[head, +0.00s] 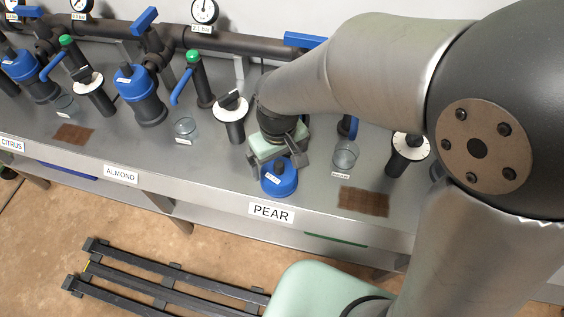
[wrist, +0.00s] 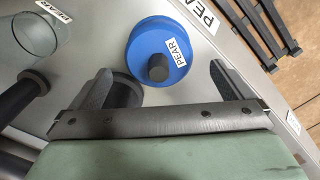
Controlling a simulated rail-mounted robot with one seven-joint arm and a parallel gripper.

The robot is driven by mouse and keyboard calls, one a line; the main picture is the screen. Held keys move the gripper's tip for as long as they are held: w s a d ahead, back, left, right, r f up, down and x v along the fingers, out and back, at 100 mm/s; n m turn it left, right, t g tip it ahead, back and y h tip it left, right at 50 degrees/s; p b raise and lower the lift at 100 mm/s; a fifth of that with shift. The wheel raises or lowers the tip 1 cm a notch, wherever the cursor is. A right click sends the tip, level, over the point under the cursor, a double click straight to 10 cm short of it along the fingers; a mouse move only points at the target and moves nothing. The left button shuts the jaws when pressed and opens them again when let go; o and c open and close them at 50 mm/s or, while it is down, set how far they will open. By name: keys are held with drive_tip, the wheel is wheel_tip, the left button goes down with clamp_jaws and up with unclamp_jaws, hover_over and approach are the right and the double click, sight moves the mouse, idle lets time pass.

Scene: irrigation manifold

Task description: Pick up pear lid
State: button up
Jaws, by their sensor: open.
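The pear lid (head: 279,182) is a round blue cap with a dark knob, near the bench's front edge above the PEAR sign. In the wrist view, the lid (wrist: 145,35) shows its white PEAR label and lies just beyond the fingertips. My gripper (head: 277,165) is above and behind the lid, pointing down, with its fingers apart. In the wrist view, my gripper (wrist: 160,68) is open and empty, its two fingers on either side of the knob's line. I cannot tell the exact height gap to the lid.
A clear glass cup (head: 345,156) and a brown mesh mat (head: 364,201) are right of the lid. A black post with a white dial (head: 231,105) stands to the left. Blue-capped filters (head: 138,90) and pipes line the back. The PEAR sign (head: 271,212) marks the front edge.

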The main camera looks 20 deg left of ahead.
sight(279, 173)
drive_tip(key=shift+w+a+f, duration=0.1)
drive_tip(key=shift+f, duration=1.25)
drive_tip(key=shift+w+a+f, duration=0.1)
drive_tip(key=shift+f, duration=1.2)
drive_tip(key=c, duration=0.9)
